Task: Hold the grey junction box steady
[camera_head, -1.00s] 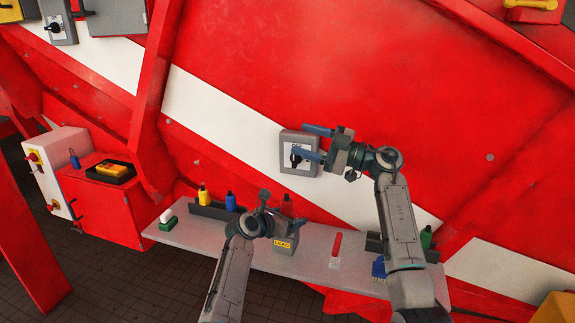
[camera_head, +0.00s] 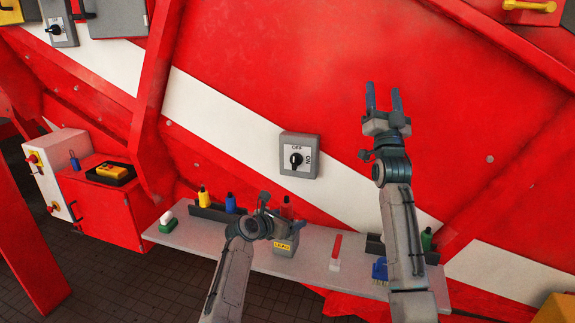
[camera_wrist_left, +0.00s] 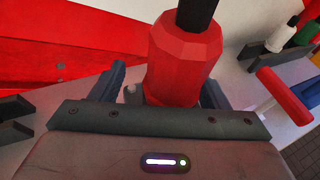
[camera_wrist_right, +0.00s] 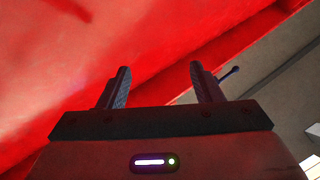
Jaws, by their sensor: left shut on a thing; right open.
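A grey box (camera_head: 313,140) with a black rotary knob and OFF and ON marks is fixed to the sloped red wall; no other thing here is clearly a junction box. My left gripper (camera_head: 266,203) is low over the shelf, apart from that box. In the left wrist view it (camera_wrist_left: 165,80) is shut on a red bottle (camera_wrist_left: 183,58) with a black top. The bottle (camera_head: 286,207) also shows in the head view. My right gripper (camera_head: 384,98) is open and empty, up and right of the grey box. Its fingers (camera_wrist_right: 160,75) show nothing between them.
A grey shelf (camera_head: 212,237) below holds a grey container with a yellow label (camera_head: 284,247), a red-handled tool (camera_head: 336,247), a blue brush (camera_head: 380,268) and small bottles. A red cabinet (camera_head: 107,205) stands left. The wall around the grey box is clear.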

